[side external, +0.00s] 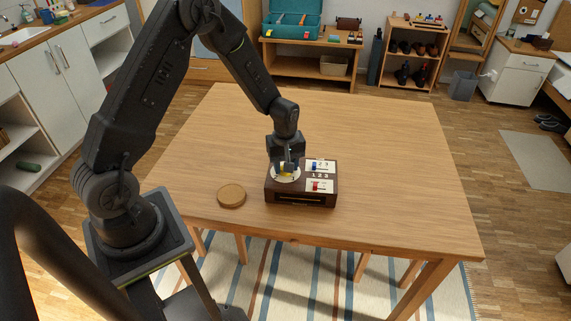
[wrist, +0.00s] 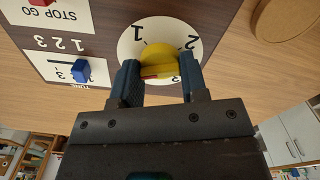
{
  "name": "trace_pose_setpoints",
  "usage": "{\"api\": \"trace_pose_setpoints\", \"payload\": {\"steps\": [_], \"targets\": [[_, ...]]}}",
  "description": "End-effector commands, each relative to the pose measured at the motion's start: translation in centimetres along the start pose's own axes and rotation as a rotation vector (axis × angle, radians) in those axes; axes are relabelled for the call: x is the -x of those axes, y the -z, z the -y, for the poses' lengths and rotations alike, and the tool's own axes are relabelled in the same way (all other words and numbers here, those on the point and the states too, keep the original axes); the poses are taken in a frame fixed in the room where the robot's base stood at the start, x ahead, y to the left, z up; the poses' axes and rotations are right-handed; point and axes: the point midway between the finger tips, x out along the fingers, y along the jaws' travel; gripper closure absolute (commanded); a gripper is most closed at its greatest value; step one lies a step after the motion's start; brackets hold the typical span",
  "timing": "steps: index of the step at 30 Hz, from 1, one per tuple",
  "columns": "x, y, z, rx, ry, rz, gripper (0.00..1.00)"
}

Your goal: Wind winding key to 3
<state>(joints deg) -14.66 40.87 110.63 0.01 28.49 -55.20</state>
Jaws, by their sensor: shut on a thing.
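The yellow winding key (wrist: 158,58) stands on a round white dial (wrist: 128,45) on top of a dark brown box (side external: 300,199). In the side external view the gripper hides most of the key.
Beside the dial, the box has a blue slider (wrist: 81,70) on a numbered white panel and a red slider (side external: 318,186) on a panel marked STOP GO. A round cork-coloured disc (side external: 231,195) lies on the table (side external: 390,150), left of the box. The table is otherwise clear.

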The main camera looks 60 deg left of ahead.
Motion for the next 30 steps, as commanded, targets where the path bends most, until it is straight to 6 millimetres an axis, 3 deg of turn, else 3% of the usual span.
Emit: {"api": "trace_pose_setpoints", "payload": {"steps": [30], "targets": [[0.05,-0.02,-0.02,-0.964,0.000,0.000,0.83]]}}
